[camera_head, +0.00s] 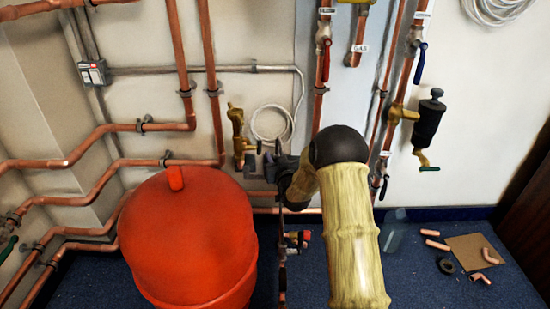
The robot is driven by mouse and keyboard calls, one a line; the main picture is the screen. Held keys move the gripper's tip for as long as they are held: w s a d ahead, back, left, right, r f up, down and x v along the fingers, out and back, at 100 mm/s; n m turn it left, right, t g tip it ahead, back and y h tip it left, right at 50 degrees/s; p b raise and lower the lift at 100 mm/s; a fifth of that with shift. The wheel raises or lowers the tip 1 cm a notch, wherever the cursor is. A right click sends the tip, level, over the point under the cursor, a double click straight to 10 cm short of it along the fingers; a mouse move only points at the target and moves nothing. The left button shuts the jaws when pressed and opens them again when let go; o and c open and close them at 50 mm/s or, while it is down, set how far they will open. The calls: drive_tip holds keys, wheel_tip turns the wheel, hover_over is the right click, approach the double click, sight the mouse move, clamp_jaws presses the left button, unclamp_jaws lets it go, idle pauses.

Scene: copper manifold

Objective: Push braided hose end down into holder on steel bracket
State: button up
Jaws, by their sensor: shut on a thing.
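My gripper (272,166) is the small dark shape at the end of my pale, ringed arm, in the middle of the view just in front of the wall. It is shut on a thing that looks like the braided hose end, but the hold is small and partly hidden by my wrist. A thin dark upright strip (282,245) below the gripper may be the hose or part of the steel bracket; I cannot tell which. The holder cannot be made out.
A large red tank (185,240) stands close on the left. Copper pipes (180,50) run along the wall. A brass valve (238,130) sits left of the gripper, and a black filter (428,122) hangs at right. Loose copper fittings (437,244) lie on the blue floor near a cardboard piece (465,243).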

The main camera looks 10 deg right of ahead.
drive_tip(key=shift+f+b, duration=0.5)
drive_tip(key=shift+f, duration=0.15)
idle(0.5)
drive_tip(key=o, duration=1.1)
drive_tip(key=shift+o, duration=0.2)
drive_tip(key=s+d+p, duration=0.2)
drive_tip(key=s+p, duration=0.4)
drive_tip(key=s, duration=1.1)
drive_tip(key=shift+s, duration=0.15)
